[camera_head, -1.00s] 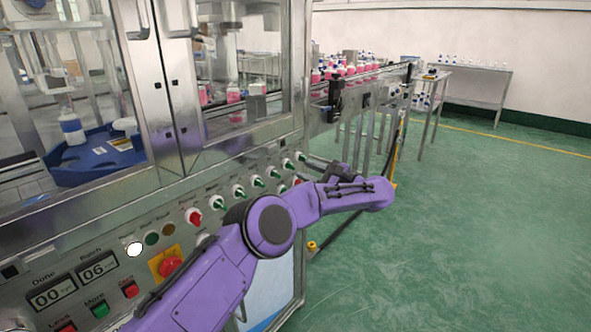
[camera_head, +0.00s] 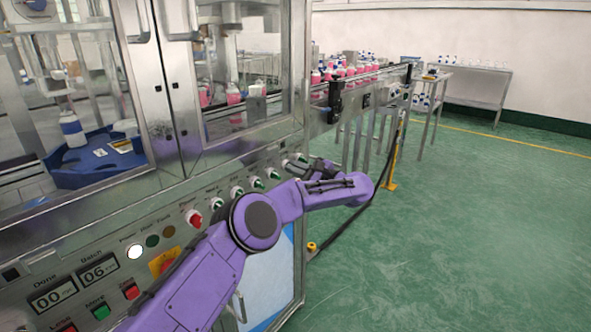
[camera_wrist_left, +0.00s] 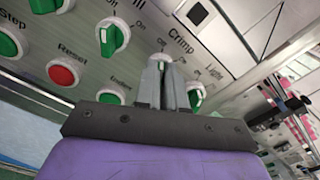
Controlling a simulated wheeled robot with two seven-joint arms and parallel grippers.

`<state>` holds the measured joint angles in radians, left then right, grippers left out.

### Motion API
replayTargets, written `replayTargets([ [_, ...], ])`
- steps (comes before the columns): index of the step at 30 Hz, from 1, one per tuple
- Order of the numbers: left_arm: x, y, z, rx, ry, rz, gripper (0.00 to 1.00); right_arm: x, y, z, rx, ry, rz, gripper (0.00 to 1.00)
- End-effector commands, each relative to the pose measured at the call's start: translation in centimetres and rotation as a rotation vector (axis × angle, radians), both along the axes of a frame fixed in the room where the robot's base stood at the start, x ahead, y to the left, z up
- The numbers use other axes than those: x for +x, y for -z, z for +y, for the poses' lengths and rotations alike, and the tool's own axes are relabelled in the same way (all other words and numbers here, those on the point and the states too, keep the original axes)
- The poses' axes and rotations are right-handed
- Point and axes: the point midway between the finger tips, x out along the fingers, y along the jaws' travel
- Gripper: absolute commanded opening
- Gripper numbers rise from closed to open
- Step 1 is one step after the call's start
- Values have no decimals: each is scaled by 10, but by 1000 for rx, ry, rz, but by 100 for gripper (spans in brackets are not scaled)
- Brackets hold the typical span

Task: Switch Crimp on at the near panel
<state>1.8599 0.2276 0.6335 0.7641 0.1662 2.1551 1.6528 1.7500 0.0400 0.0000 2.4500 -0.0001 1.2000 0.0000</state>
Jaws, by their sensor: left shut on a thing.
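The Crimp selector knob (camera_wrist_left: 158,60) sits below and left of its printed label in the left wrist view. My left gripper (camera_wrist_left: 163,72) is shut on this knob, with its two grey fingers on either side. Only a pale part of the knob shows between the fingertips, so its setting is hidden. In the head view my purple left arm reaches across the front of the near panel (camera_head: 75,240), and its hand is turned back toward the far end of the knob row. My right gripper is not in view.
A green knob (camera_wrist_left: 195,94) sits close to the right of the fingers. Another green knob (camera_wrist_left: 113,37), a red Reset button (camera_wrist_left: 62,75) and a lower green knob (camera_wrist_left: 110,93) lie to the left. The conveyor (camera_head: 350,90) with pink bottles runs beyond the machine. Green floor right is clear.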

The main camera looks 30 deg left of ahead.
Motion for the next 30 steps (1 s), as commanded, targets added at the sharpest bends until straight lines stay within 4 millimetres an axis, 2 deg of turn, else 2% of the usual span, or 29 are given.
replayTargets([
  [11,1,2,-1,15,1,179,0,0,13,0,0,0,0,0],
  [19,2,1,-1,33,0,430,0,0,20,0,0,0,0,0],
  [30,4,-1,-1,60,1,764,0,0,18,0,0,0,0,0],
])
